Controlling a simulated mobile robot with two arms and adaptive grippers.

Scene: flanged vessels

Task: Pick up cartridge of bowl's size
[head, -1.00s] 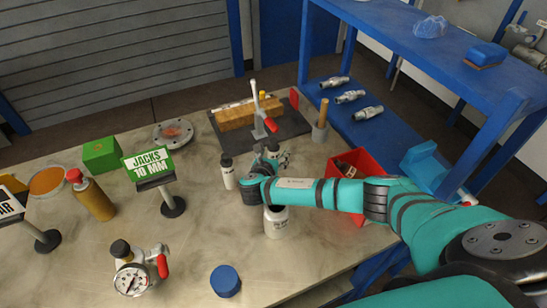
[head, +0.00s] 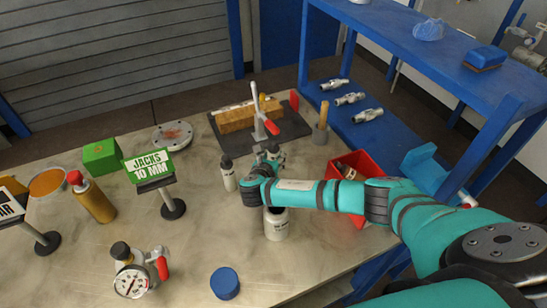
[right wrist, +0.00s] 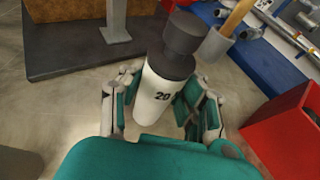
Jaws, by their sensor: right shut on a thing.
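My right gripper (right wrist: 160,105) is shut on a white cartridge (right wrist: 158,92) with a dark grey cap, marked "20" in the right wrist view. The cartridge is upright between the fingers; in the head view my right gripper (head: 268,160) mostly hides it. A second white cartridge (head: 228,174) with a dark cap stands just left of the gripper. A third, wider white one (head: 276,225) stands in front, its top partly hidden by my arm. A device with a gauge and red handle (head: 131,281) stands at front left. My left gripper is not in view.
A dark board with a lever clamp (head: 259,120) lies behind the gripper. A red bin (head: 362,162) is to its right, a grey holder with a wooden handle (head: 320,136) behind. A "JACKS 10 MM" sign (head: 148,165) and a blue round piece (head: 225,283) stand left and front.

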